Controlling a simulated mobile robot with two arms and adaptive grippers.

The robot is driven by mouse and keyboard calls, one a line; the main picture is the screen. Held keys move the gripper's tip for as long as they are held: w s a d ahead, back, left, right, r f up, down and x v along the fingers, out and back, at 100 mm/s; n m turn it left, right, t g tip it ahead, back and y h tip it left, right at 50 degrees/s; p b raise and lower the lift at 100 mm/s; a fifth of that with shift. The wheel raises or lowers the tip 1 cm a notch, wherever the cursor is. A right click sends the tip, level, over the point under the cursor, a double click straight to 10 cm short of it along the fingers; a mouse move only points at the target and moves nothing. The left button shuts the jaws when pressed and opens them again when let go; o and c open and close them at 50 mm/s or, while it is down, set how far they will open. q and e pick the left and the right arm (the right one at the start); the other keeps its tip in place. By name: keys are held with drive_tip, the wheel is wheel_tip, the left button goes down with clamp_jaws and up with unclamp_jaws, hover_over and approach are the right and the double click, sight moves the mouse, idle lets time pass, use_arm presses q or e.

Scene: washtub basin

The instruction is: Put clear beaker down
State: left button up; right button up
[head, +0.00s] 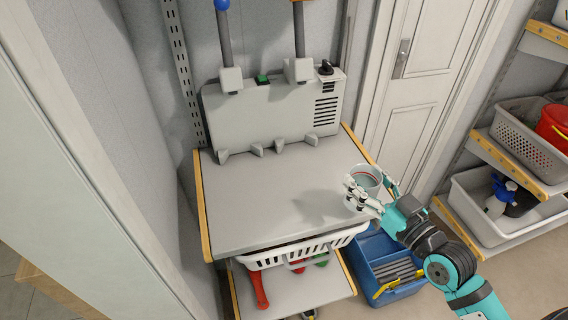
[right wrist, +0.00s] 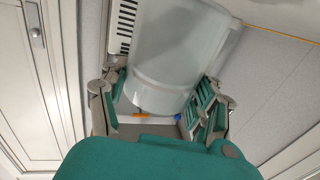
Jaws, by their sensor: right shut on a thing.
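The clear beaker (head: 366,178) is in my right gripper (head: 370,192), over the right edge of the grey tabletop (head: 260,205) in the head view. My right gripper is shut on it, with fingers on both sides. In the right wrist view the clear beaker (right wrist: 178,50) fills the middle, between the fingers of the right gripper (right wrist: 158,105). I cannot tell whether its base touches the tabletop. My left gripper is not in view.
A grey machine (head: 275,112) stands at the back of the table. A white basket (head: 300,248) hangs under the front edge. A blue crate (head: 385,262) stands on the right below. Shelves with bins (head: 520,140) are at far right. The tabletop's middle and left are clear.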

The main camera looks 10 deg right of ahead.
drive_tip(key=shift+w+a+r+p, duration=0.25)
drive_tip(key=shift+w+r+p, duration=0.05)
drive_tip(key=shift+w+r, duration=0.4)
drive_tip(key=w+a+f+p, duration=0.1)
drive_tip(key=a, duration=0.3)
drive_tip(key=w+a+f+p, duration=0.1)
drive_tip(key=w+a+f, duration=0.1)
drive_tip(key=a, duration=0.3)
drive_tip(key=w+a+f+p, duration=0.1)
drive_tip(key=w+a, duration=0.1)
drive_tip(key=a, duration=0.3)
drive_tip(key=shift+f, duration=0.5)
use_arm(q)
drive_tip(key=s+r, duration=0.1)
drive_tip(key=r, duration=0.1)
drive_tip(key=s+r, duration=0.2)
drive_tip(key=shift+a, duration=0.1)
use_arm(e)
drive_tip(key=shift+f, duration=0.15)
